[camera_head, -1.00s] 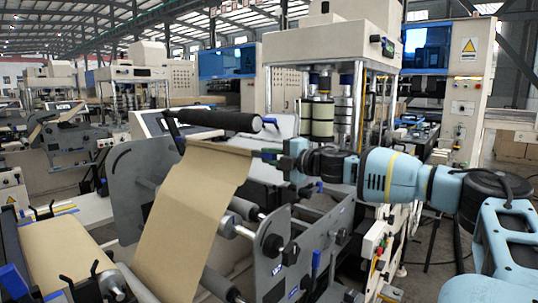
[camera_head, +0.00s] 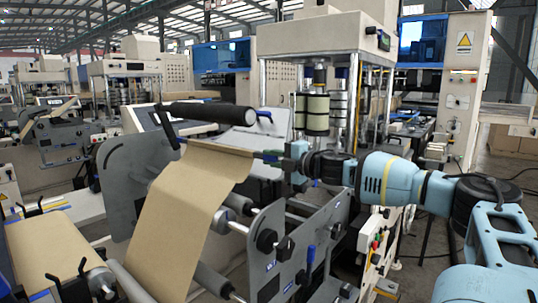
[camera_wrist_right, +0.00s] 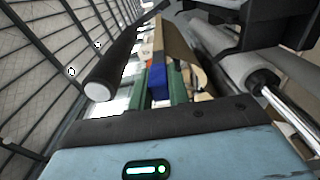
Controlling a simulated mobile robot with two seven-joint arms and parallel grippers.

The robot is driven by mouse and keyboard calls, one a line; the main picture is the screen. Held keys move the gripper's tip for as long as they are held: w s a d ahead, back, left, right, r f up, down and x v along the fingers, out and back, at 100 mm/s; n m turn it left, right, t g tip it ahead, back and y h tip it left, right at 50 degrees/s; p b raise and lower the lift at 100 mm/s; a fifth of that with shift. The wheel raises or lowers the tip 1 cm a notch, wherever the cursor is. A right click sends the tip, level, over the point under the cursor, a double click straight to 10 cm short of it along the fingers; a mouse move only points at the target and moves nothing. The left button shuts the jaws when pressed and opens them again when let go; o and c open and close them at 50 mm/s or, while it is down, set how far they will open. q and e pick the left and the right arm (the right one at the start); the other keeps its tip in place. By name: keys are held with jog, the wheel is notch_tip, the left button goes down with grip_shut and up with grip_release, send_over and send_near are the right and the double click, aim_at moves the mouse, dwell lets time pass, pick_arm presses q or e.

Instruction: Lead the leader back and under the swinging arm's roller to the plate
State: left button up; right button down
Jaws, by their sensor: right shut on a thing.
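The brown kraft leader (camera_head: 190,205) rises from the roll side at lower left to a straight top edge. My right gripper (camera_head: 270,157) is shut on the right end of that edge. In the right wrist view the blue-tipped fingers (camera_wrist_right: 157,82) hold the leader's edge, and the brown sheet (camera_wrist_right: 180,45) stretches beyond. The swinging arm's black roller (camera_head: 213,114) lies above and behind the leader's edge, apart from it; it also shows in the right wrist view (camera_wrist_right: 115,62). A pale sloped panel (camera_head: 243,142) sits behind; I cannot tell if it is the plate. My left gripper is not in view.
Grey side frames (camera_head: 292,258) with rollers and shafts stand right under the leader. The kraft roll (camera_head: 50,250) is at lower left. A press with vertical rollers (camera_head: 318,112) stands behind my right wrist. A metal shaft (camera_wrist_right: 265,85) runs right of the fingers.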

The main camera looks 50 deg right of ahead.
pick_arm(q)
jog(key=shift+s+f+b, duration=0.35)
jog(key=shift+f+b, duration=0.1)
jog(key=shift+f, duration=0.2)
pick_arm(e)
jog(key=f, duration=0.1)
jog(key=d+f, duration=0.1)
jog(key=shift+d+f, duration=0.15)
jog(key=shift+f, duration=0.25)
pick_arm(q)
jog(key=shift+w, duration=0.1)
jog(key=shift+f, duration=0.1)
pick_arm(e)
jog(key=shift+f, duration=0.3)
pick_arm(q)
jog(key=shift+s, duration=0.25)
pick_arm(e)
jog(key=shift+f, duration=0.1)
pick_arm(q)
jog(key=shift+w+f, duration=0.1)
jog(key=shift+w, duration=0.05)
pick_arm(e)
notch_tip(320, 180, down, 2)
jog(key=shift+f, duration=0.15)
dwell(0.4)
